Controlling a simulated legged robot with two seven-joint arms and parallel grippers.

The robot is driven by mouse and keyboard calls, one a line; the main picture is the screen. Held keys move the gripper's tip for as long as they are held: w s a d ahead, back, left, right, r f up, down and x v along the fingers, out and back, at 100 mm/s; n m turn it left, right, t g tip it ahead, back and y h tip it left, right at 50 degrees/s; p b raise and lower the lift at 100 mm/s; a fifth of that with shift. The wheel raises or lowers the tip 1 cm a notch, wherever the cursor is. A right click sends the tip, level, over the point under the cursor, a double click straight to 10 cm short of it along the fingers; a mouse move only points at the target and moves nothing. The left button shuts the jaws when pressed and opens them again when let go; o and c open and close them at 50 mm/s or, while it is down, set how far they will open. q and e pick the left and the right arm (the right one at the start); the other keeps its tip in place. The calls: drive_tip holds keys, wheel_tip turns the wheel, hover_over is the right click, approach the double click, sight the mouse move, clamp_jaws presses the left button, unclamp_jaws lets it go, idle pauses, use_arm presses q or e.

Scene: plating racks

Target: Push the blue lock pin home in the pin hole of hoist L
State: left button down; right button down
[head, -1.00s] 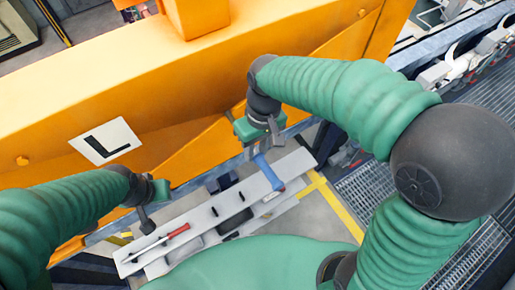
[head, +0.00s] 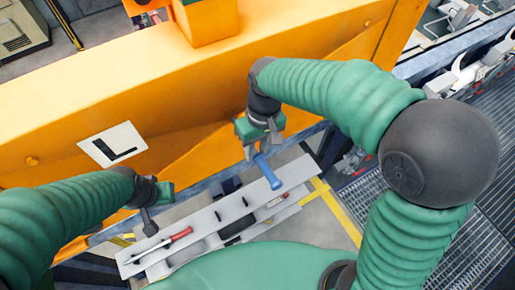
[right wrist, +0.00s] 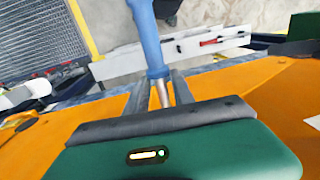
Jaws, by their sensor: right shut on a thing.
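The blue lock pin (head: 267,171) hangs tilted from my right gripper (head: 260,152), above the grey rack. In the right wrist view its blue part (right wrist: 149,38) points away from the gripper, and its bare metal shank (right wrist: 163,92) lies between the two fingers (right wrist: 158,93). The right gripper is shut on the pin. Hoist L is the large orange beam (head: 205,97) with a white "L" plate (head: 112,145). Its pin hole cannot be made out. My left gripper (head: 149,226) is near the rack's left end; its fingers are too small to read.
The grey rack (head: 207,215) runs below the beam and holds a red-handled tool (head: 180,235) and dark slots. A yellow floor line (head: 340,212) and metal grating lie to the right. White machinery stands at the upper right.

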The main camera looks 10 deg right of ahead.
drive_tip(key=shift+w+a+p, duration=0.3)
drive_tip(key=shift+w, duration=0.55)
drive_tip(key=shift+w+a+p, duration=0.3)
drive_tip(key=shift+w+a, duration=0.05)
drive_tip(key=shift+w, duration=0.5)
drive_tip(key=shift+w+a+p, duration=0.3)
drive_tip(key=shift+w, duration=0.55)
drive_tip(key=shift+w+a, duration=0.1)
drive_tip(key=shift+w, duration=0.1)
drive_tip(key=shift+w+a, duration=0.1)
drive_tip(key=shift+w, duration=0.15)
drive_tip(key=shift+w+a, duration=0.2)
drive_tip(key=shift+w, duration=0.35)
drive_tip(key=shift+w+a, duration=0.15)
drive_tip(key=shift+w, duration=0.35)
drive_tip(key=c, duration=1)
unclamp_jaws()
drive_tip(key=shift+s, duration=0.1)
